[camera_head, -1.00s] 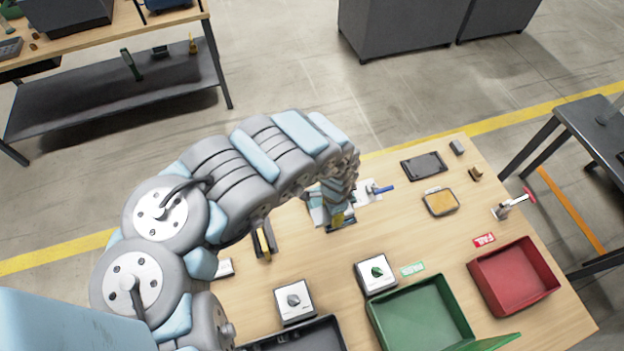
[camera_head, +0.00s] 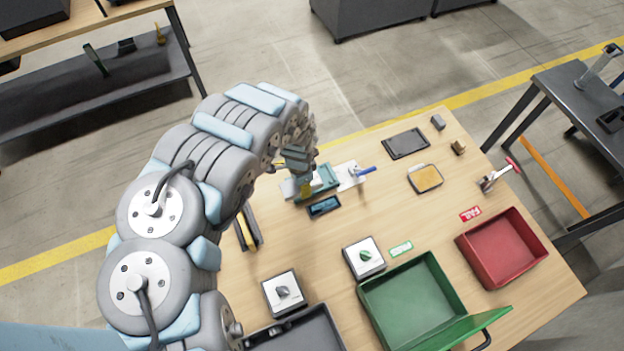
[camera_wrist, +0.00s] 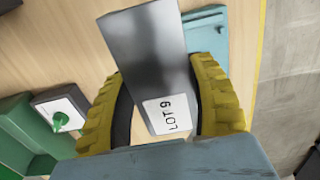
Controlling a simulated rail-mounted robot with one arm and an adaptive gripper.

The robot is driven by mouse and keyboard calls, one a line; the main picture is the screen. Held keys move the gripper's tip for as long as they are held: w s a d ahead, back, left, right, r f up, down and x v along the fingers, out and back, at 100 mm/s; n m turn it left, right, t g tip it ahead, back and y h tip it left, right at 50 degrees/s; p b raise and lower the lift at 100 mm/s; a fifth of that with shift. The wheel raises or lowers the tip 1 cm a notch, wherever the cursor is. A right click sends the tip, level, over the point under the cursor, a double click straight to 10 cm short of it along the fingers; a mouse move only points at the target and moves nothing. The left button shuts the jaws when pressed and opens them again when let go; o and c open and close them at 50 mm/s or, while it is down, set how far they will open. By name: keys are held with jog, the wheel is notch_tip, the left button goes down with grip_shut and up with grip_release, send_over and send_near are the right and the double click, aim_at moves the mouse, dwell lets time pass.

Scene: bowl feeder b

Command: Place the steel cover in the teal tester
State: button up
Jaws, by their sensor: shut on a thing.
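The steel cover (camera_wrist: 150,55) is a flat grey metal plate with a white "LOT 9" label. In the wrist view it lies between the yellow fingers of my gripper (camera_wrist: 165,105), which is shut on it. The teal tester (camera_wrist: 207,35) shows behind the cover at upper right, partly hidden. In the head view my gripper (camera_head: 304,190) is over the left part of the teal tester (camera_head: 328,177). I cannot tell whether the cover touches the tester.
A small dark teal-framed block (camera_head: 323,206) lies just in front. A white plate with a blue handle (camera_head: 366,170) is to the right. Knob boxes (camera_head: 364,257), a green bin (camera_head: 408,300) and a red bin (camera_head: 502,247) stand nearer.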

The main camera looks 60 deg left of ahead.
jog(key=shift+w+a+f+b, duration=0.65)
jog(key=shift+w+b, duration=0.1)
jog(key=shift+b, duration=0.45)
jog(key=shift+w+a+f+b, duration=0.5)
jog(key=shift+w+a+b, duration=0.2)
jog(key=shift+b, duration=0.5)
jog(key=f+b, duration=0.1)
jog(key=b, duration=0.1)
jog(key=w+a+f+b, duration=0.1)
jog(key=b, duration=0.1)
jog(key=shift+w+a, duration=0.1)
jog(key=shift+w, duration=0.15)
jog(key=shift+w+a+f+b, duration=0.2)
jog(key=shift+w+a+f, duration=0.15)
jog(key=shift+f, duration=0.15)
jog(key=shift+w+a+f+b, duration=0.2)
jog(key=shift+w+a+f, duration=0.15)
jog(key=shift+f, duration=0.15)
jog(key=shift+w+a+f, duration=0.1)
jog(key=shift+w+f, duration=0.1)
jog(key=shift+f, duration=0.2)
jog(key=shift+w+a+f, duration=0.1)
jog(key=shift+w+a, duration=0.05)
jog(key=shift+a, duration=0.05)
jog(key=shift+w+f+b, duration=0.1)
jog(key=shift+f+b, duration=0.75)
jog(key=shift+f, duration=0.85)
jog(key=shift+f, duration=0.1)
jog(key=o, duration=1.2)
